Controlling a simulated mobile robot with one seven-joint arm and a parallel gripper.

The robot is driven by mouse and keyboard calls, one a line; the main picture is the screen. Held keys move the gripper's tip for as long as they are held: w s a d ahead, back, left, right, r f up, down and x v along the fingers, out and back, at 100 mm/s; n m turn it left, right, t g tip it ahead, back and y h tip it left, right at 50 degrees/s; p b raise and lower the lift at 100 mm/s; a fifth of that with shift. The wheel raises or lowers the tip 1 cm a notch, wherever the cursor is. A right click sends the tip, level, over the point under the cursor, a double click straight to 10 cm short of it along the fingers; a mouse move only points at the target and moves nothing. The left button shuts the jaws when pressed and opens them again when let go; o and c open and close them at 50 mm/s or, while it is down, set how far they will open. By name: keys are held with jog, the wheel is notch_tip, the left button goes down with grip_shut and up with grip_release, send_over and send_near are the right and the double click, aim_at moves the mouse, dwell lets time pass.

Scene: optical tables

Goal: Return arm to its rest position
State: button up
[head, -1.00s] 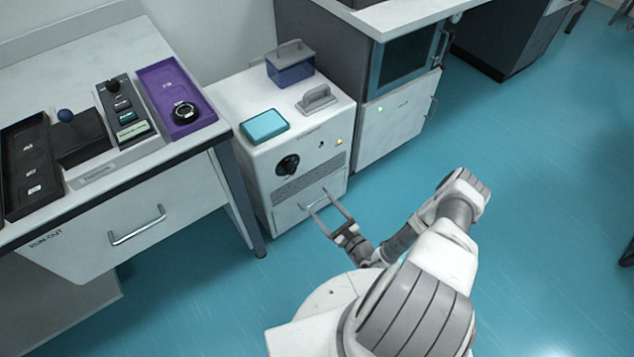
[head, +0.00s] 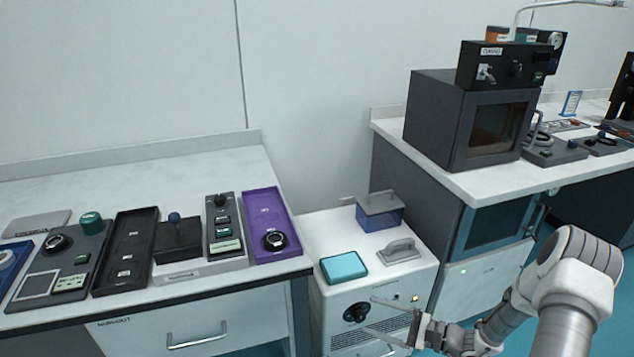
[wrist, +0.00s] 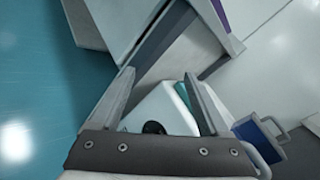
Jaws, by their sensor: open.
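My gripper (head: 392,322) is open and empty in the head view, in front of the white cabinet (head: 408,284) with the black knob. Its two fingers are spread and point left across the cabinet's front. In the wrist view my gripper (wrist: 158,100) shows both fingers apart, with nothing between them but the cabinet (wrist: 165,112) and bench behind. My arm reaches in from the lower right of the head view, bent at the elbow. I cannot tell the exact gap between the fingers and the cabinet front.
A teal box (head: 343,267), a grey handled block (head: 398,252) and a blue lidded bin (head: 380,211) stand on the cabinet. The left bench (head: 200,285) holds a purple tray (head: 268,252) and several devices. A dark oven (head: 470,120) stands on the right bench. Floor shows at lower right.

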jog(key=s+a+r+n+g+h, duration=0.25)
jog(key=s+r+n+g, duration=0.2)
jog(key=r, duration=0.45)
jog(key=s+a+r+n+g+h, duration=0.2)
jog(key=s+r+n+g+h, duration=0.15)
jog(key=r+n, duration=0.4)
jog(key=s+d+r+n+t+h, duration=0.25)
jog(key=s+r+h, duration=0.25)
jog(key=s+r, duration=0.3)
jog(key=s+d+r+n+t+h, duration=0.15)
jog(key=s+r+t+h, duration=0.25)
jog(key=s+r, duration=0.4)
notch_tip(320, 180, up, 16)
jog(key=w+p, duration=0.1)
jog(key=p, duration=1.4)
jog(key=shift+w+n, duration=0.2)
jog(key=shift+n, duration=0.1)
jog(key=shift+g, duration=0.25)
